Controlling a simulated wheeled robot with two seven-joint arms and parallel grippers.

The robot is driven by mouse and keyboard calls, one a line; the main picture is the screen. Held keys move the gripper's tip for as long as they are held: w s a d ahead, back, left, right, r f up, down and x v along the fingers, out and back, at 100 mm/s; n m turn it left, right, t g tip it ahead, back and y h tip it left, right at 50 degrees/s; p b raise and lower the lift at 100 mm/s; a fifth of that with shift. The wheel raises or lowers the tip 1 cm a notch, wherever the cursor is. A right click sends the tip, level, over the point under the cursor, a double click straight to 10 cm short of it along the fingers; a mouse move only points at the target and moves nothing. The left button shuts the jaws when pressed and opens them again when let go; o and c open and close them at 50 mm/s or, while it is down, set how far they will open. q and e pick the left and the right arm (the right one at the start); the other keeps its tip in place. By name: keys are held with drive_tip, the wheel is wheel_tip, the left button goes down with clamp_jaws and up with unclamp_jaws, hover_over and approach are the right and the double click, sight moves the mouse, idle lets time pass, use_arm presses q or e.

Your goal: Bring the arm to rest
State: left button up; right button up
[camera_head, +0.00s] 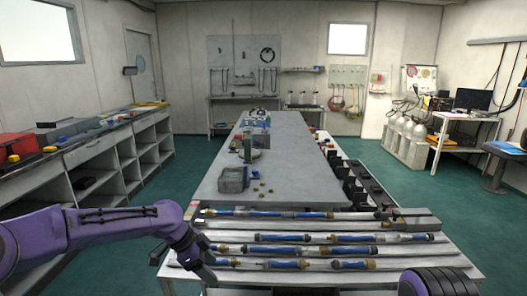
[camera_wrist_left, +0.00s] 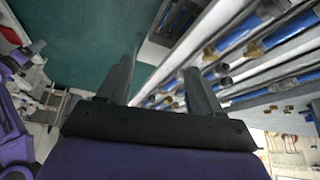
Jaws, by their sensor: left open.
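My left arm (camera_head: 95,228), purple, comes in from the left in the head view and bends down at the wrist. Its gripper (camera_head: 184,268) points down at the left front edge of the bench with the blue-and-metal tubes. In the left wrist view the two dark fingers (camera_wrist_left: 158,68) stand apart with nothing between them. The gripper is open and empty. My right gripper is not in view.
Several blue-and-metal tubes (camera_head: 296,238) lie in rows on the front bench, close to my left gripper. A long grey table (camera_head: 285,170) with a grey bin (camera_head: 233,179) stands behind. Shelving (camera_head: 95,160) lines the left wall. Green floor (camera_head: 193,160) is clear between them.

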use_arm(q)
drive_tip(key=s+f+n+t+y, duration=0.1)
drive_tip(key=s+f+n+t, duration=0.2)
drive_tip(key=f+n, duration=0.5)
drive_tip(key=s+f+n+t+y, duration=0.15)
drive_tip(key=s+f+n, duration=0.25)
drive_tip(key=f+n, duration=0.45)
drive_tip(key=s+a+f+n+g+y, duration=0.1)
drive_tip(key=s+a, duration=0.4)
drive_tip(key=s, duration=0.5)
drive_tip(key=s+a+f+n+y, duration=0.2)
drive_tip(key=s+a+f, duration=0.3)
drive_tip(key=s, duration=0.6)
drive_tip(key=s+a+f+n+g+y, duration=0.1)
drive_tip(key=s+a, duration=0.4)
drive_tip(key=s, duration=0.6)
wheel_tip(320, 180, down, 2)
drive_tip(key=shift+f+n+g+y, duration=0.2)
drive_tip(key=shift+n+g+y, duration=0.15)
drive_tip(key=shift+n+y, duration=0.6)
